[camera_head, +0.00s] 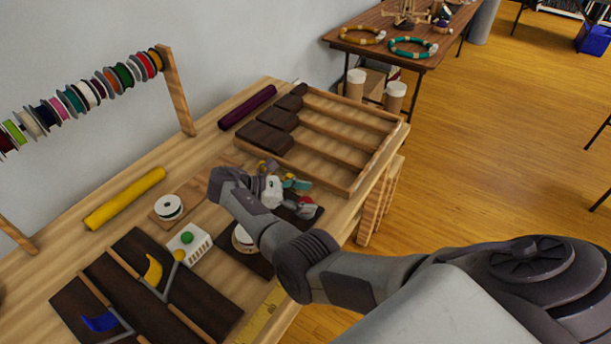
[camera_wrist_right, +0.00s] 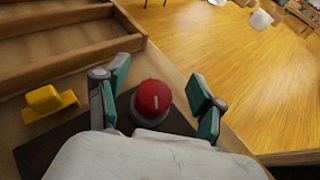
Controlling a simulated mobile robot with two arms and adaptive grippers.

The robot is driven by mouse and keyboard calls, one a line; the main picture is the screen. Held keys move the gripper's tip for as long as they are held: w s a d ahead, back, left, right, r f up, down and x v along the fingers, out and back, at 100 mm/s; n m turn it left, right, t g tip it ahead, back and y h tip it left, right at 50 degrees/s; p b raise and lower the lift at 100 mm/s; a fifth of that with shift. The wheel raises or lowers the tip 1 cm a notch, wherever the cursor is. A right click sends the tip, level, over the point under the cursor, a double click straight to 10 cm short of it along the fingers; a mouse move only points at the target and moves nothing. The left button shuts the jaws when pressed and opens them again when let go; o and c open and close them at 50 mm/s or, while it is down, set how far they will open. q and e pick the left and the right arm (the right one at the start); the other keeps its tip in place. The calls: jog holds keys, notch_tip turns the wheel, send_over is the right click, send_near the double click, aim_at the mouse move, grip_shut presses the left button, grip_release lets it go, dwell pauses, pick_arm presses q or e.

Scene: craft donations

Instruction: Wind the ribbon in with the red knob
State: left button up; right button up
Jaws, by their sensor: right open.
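The red knob (camera_wrist_right: 152,99) stands on a dark board (camera_wrist_right: 58,148) in the right wrist view. It has a round red top with a pale mark and a grey lower part. In the head view a small part of the knob (camera_head: 307,207) shows beside my gripper. My right gripper (camera_wrist_right: 158,88) is open, with one teal-padded finger on each side of the knob; I cannot tell whether they touch it. It also shows in the head view (camera_head: 298,196). A white spool (camera_head: 242,239) on the dark board is partly hidden by my arm. My left gripper is out of view.
A wooden compartment tray (camera_head: 352,189) lies behind my gripper. A yellow piece (camera_wrist_right: 48,102) is left of the knob. A white box with a green button (camera_head: 188,248), another spool (camera_head: 168,207) and a yellow roll (camera_head: 125,199) are on the left. The table's edge is close on the right.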

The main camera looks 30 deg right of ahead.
aim_at(306, 201)
notch_tip(306, 201, up, 8)
jog(key=shift+f, duration=0.15)
dwell(0.6)
